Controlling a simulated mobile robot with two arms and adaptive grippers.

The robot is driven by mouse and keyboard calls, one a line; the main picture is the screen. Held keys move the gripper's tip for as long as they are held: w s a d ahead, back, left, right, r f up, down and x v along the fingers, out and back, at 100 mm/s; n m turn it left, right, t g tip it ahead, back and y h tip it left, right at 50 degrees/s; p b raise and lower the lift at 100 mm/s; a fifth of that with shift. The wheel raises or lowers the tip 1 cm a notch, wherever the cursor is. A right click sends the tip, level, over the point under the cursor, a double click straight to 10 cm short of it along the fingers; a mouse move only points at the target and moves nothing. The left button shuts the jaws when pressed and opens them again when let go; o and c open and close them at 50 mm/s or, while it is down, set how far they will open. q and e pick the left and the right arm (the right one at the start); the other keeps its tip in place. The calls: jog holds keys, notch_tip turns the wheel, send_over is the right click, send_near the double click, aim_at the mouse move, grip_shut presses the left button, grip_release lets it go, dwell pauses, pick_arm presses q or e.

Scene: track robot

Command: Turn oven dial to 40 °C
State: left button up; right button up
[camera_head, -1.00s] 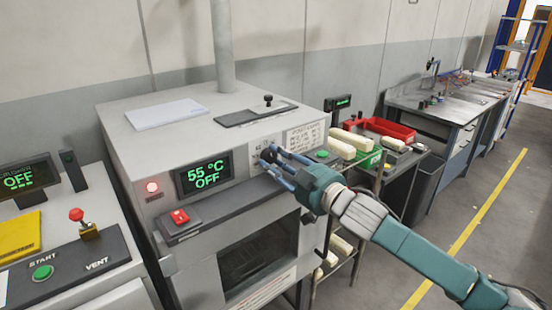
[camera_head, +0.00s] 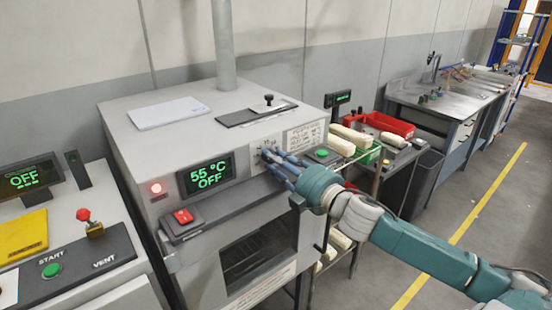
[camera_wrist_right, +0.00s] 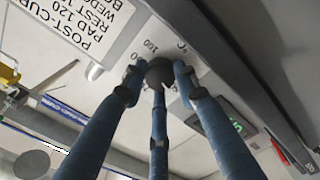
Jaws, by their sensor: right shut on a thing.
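The grey oven (camera_head: 128,148) stands in the middle of the head view. Its display (camera_head: 206,175) reads 55 °C and OFF in green. The oven dial (camera_wrist_right: 160,72) is a dark round knob on the front panel, right of the display, mostly hidden by my fingers in the head view. My right gripper (camera_head: 268,157) is shut on the dial, its blue fingers around it in the right wrist view (camera_wrist_right: 158,80). Scale marks, with 100 legible, show beside the dial there. My left gripper is not in view.
A cart with a red bin (camera_head: 391,125) is at the right.

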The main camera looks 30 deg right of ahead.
jog(key=n+p, duration=0.1)
jog(key=n, duration=0.4)
jog(key=shift+d+f+n, duration=0.1)
jog(key=shift+n, duration=2.4)
jog(key=shift+r+p, duration=0.2)
jog(key=shift+p, duration=0.1)
jog(key=o, duration=1.2)
jog(key=shift+d, duration=0.1)
jog(key=shift+f, duration=0.1)
jog(key=shift+s+f, duration=0.1)
jog(key=shift+s, duration=0.4)
jog(key=s, duration=0.7)
jog(key=s+d, duration=0.1)
jog(key=s, duration=0.3)
